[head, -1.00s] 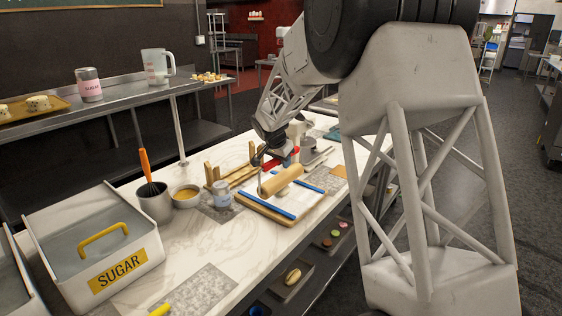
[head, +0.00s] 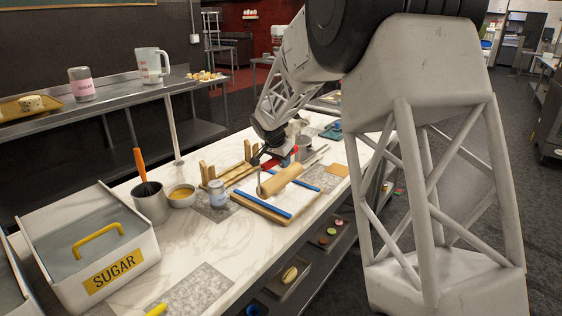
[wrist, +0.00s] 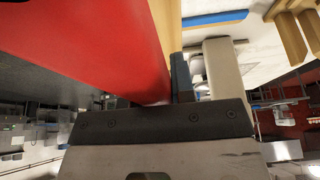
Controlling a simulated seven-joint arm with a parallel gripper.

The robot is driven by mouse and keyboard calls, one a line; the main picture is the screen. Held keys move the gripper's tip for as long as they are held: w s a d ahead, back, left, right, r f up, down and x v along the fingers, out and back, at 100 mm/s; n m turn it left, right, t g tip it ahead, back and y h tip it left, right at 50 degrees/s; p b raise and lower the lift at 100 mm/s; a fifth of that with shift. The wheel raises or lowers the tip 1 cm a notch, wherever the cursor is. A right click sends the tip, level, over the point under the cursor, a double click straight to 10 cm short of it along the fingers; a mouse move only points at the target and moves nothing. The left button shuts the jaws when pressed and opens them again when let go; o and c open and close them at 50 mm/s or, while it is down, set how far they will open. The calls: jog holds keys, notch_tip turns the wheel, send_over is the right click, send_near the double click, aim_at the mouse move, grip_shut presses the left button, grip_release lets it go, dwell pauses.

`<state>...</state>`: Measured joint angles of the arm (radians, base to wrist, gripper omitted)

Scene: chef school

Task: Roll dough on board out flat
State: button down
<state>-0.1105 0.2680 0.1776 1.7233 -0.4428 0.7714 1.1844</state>
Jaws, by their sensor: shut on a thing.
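A tan roller (head: 281,179) lies slantwise over a wooden board (head: 256,207) on the marble counter. The board has a blue strip (head: 263,205) along each of two sides and a pale surface between them. I cannot make out the dough; the roller may hide it. My gripper (head: 262,158) is just behind the roller, at the board's far side, shut on a red handle (head: 272,163). The red handle fills much of the wrist view (wrist: 95,40), beside the dark finger. I cannot see clearly how the handle joins the roller.
A wooden rack (head: 215,184), a tin (head: 218,194), a bowl of yellow contents (head: 181,195) and a pot with an orange-handled whisk (head: 150,203) stand left of the board. A sugar bin (head: 95,250) is at front left. Bare marble lies between bin and board.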

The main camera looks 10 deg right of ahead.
jog(key=shift+w+a, duration=0.1)
jog(key=shift+w+a+f, duration=0.25)
jog(key=shift+w+a, duration=0.25)
jog(key=shift+w, duration=0.05)
dwell(0.4)
jog(key=shift+w+a, duration=0.1)
jog(key=shift+a, duration=0.05)
jog(key=shift+w+a+r, duration=0.15)
jog(key=shift+w+a, duration=0.35)
jog(key=shift+d, duration=0.1)
jog(key=shift+s+d+f, duration=0.2)
jog(key=shift+s+d, duration=0.35)
jog(key=shift+s, duration=0.05)
dwell(0.4)
